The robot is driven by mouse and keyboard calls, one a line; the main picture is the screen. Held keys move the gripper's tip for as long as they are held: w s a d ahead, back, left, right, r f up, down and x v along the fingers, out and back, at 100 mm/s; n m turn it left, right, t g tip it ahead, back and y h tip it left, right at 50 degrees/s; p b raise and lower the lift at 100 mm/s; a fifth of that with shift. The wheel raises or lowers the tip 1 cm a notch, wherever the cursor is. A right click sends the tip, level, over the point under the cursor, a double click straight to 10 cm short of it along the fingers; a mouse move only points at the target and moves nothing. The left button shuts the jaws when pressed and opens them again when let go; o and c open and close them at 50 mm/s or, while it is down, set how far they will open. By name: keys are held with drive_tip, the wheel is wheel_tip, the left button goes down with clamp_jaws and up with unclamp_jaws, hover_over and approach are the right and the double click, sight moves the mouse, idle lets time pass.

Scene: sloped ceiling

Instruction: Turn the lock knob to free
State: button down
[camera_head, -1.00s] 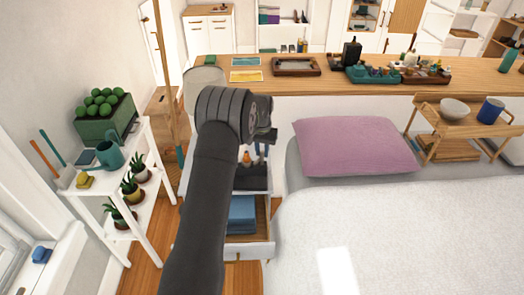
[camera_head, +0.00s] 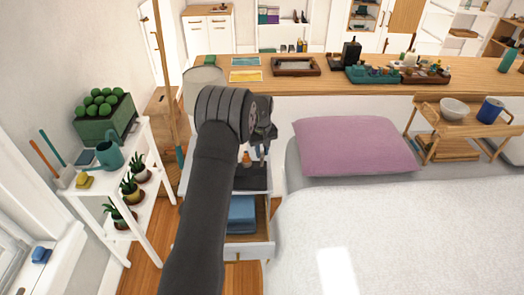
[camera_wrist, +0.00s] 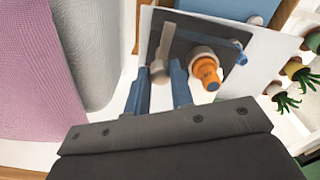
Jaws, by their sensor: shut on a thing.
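A blue bar with a small round end (camera_wrist: 240,57) lies across the panel. Which knob is the lock knob is not marked. In the head view my gripper (camera_head: 262,148) is over the white cabinet, beside the orange knob (camera_head: 246,158). My wrist partly hides the panel (camera_head: 250,177) there.
An open drawer (camera_head: 261,249) with folded blue cloth sticks out below the panel. The bed with a pink pillow (camera_head: 355,146) is close on the right. A white plant shelf (camera_head: 156,199) stands left, and a long wooden counter (camera_head: 310,84) lies behind.

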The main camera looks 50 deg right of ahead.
sight(262, 152)
idle(0.3)
drive_tip(key=c, duration=1.3)
unclamp_jaws()
drive_tip(key=shift+o, duration=0.2)
wheel_tip(262, 152, up, 18)
drive_tip(key=shift+f, duration=0.25)
drive_tip(key=shift+a+f, duration=0.1)
drive_tip(key=shift+f, duration=0.05)
wheel_tip(262, 152, down, 17)
drive_tip(key=shift+f, duration=0.15)
